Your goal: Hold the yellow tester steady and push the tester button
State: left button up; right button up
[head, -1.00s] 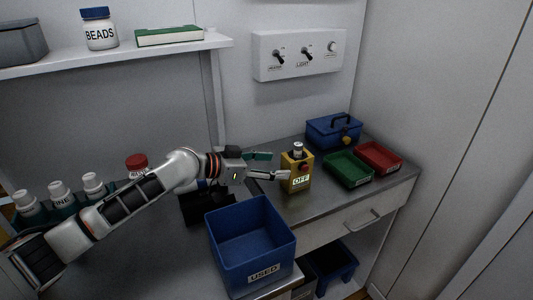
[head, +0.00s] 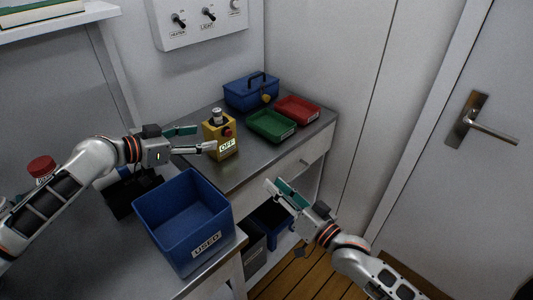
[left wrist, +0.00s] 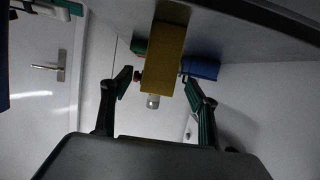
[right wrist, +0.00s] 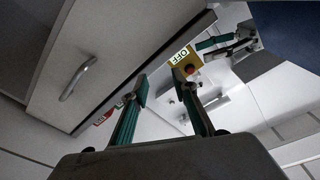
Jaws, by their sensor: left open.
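The yellow tester (head: 213,134) stands upright on the metal counter, with a silver cylinder on top, a red button (head: 227,133) and a display reading OFF (head: 227,146). My left gripper (head: 203,141) is open beside it. In the left wrist view the tester (left wrist: 165,60) lies between the spread fingers; contact cannot be told. My right gripper (head: 282,193) is open and empty, in front of the counter and lower right of the tester. The right wrist view shows the tester (right wrist: 180,68) and its red button (right wrist: 190,70) beyond the fingertips.
A blue USED bin (head: 188,222) stands in front of the tester. Green (head: 272,125) and red (head: 297,110) trays and a blue toolbox (head: 251,92) sit behind right. A drawer handle (right wrist: 78,78) is close to my right gripper.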

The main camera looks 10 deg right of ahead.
aim_at(220, 134)
pick_arm(q)
jog(key=shift+x, duration=3.9)
pick_arm(e)
jog(key=w+a+r+m+g+y, duration=0.1)
jog(key=w+r+m+y, duration=0.1)
jog(key=m, duration=0.6)
jog(key=w+a+r+m+g+y, duration=0.1)
jog(key=w+r+m+g+y, duration=0.1)
jog(key=r+m, duration=0.4)
jog(key=w+m+y, duration=0.1)
jog(key=m+y, duration=0.1)
jog(key=shift+w+m, duration=0.2)
jog(key=shift+m, duration=0.2)
